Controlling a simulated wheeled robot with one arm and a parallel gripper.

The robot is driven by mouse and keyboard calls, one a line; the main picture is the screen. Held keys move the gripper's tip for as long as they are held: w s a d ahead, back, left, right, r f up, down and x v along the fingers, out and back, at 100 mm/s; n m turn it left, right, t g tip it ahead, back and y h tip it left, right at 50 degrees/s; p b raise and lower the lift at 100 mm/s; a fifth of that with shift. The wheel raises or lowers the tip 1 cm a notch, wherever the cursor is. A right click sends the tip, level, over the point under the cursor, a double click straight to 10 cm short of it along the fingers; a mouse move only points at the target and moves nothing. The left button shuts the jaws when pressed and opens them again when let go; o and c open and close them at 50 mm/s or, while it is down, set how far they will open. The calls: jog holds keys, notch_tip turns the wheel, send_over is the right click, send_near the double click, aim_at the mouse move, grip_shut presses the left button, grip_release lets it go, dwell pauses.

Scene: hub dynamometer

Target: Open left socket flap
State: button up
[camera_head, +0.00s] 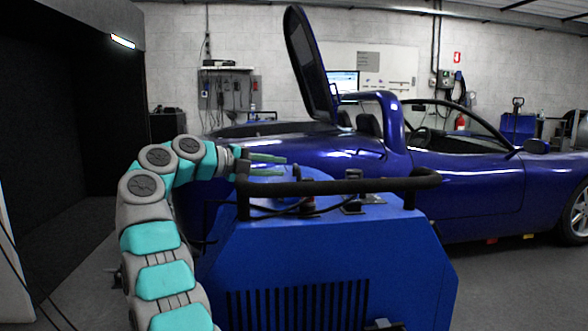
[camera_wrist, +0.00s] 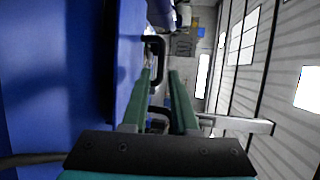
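My gripper (camera_head: 284,164) reaches in from the left, above the far left part of the blue cabinet's (camera_head: 330,255) top. In the wrist view, the two green fingers of my gripper (camera_wrist: 161,72) are apart with an empty gap between them. The blue cabinet (camera_wrist: 45,80) fills the left side there. Small dark fittings stand on the cabinet top, one with a cable (camera_head: 307,199) and one further right (camera_head: 352,205). I cannot tell which is the left socket flap, or whether it is open. The black rail hides part of the cabinet top.
A black tubular rail (camera_head: 345,187) runs along the cabinet's near top edge, close to my arm. A blue car (camera_head: 465,190) with its rear lid (camera_head: 308,65) raised stands behind the cabinet. The floor at right (camera_head: 520,285) is open.

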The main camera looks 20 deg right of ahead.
aim_at(295, 167)
jog(key=x, duration=0.6)
jog(key=shift+d, duration=0.3)
jog(key=shift+r, duration=0.1)
jog(key=shift+c, duration=0.3)
grip_shut()
dwell(0.6)
